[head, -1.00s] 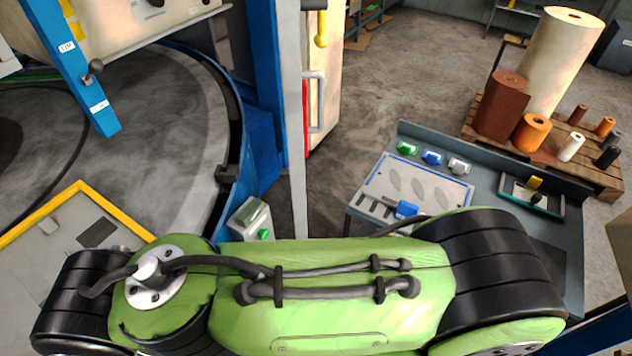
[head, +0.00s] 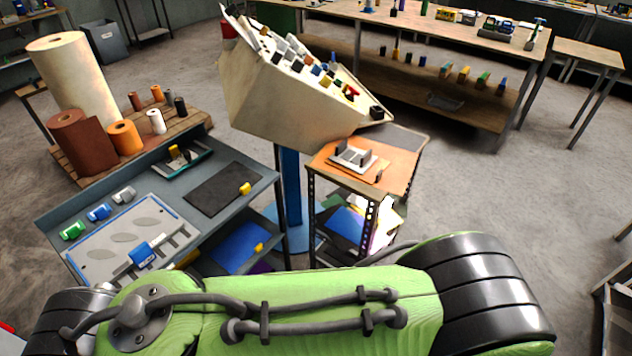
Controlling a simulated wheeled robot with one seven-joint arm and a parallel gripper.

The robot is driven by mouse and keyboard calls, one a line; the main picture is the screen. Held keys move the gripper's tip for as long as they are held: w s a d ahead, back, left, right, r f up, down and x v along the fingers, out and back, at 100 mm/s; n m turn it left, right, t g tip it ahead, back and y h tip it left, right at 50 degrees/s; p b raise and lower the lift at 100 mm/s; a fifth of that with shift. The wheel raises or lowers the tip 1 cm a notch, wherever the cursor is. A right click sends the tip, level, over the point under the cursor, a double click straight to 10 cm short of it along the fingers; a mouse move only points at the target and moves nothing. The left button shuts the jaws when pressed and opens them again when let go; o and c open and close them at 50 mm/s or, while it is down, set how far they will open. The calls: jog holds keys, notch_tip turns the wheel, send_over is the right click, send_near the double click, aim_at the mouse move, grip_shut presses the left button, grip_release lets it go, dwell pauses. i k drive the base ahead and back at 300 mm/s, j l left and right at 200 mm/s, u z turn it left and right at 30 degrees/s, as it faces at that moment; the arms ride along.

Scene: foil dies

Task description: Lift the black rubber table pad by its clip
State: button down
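The black rubber table pad (head: 218,190) lies flat on the grey-blue cart's top, near its right end. Its yellow clip (head: 244,188) sits at the pad's right edge. My gripper is outside the head view; only my green arm links show across the bottom, in front of the cart. Whether the gripper holds anything is not shown.
A die plate with a blue-handled tool (head: 140,254) lies left of the pad, and a tray with a yellow-handled item (head: 180,158) behind it. A control console (head: 290,95) and an orange-topped stand (head: 400,150) stand to the right. Foil rolls (head: 75,80) stand behind the cart.

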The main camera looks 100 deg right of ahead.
aim_at(212, 196)
jog(key=z, duration=2.55)
jog(key=i+l+u, duration=0.15)
jog(key=l+u, duration=0.25)
jog(key=l, duration=0.25)
jog(key=l+u, duration=0.35)
jog(key=l, duration=0.35)
jog(key=l+u, duration=0.4)
jog(key=l, duration=0.35)
jog(key=i+j+u, duration=0.15)
jog(key=i+u, duration=0.2)
jog(key=i+j+u, duration=0.1)
jog(key=u, duration=0.25)
jog(key=i+u, duration=0.3)
jog(key=i+l, duration=0.05)
jog(key=i, duration=0.05)
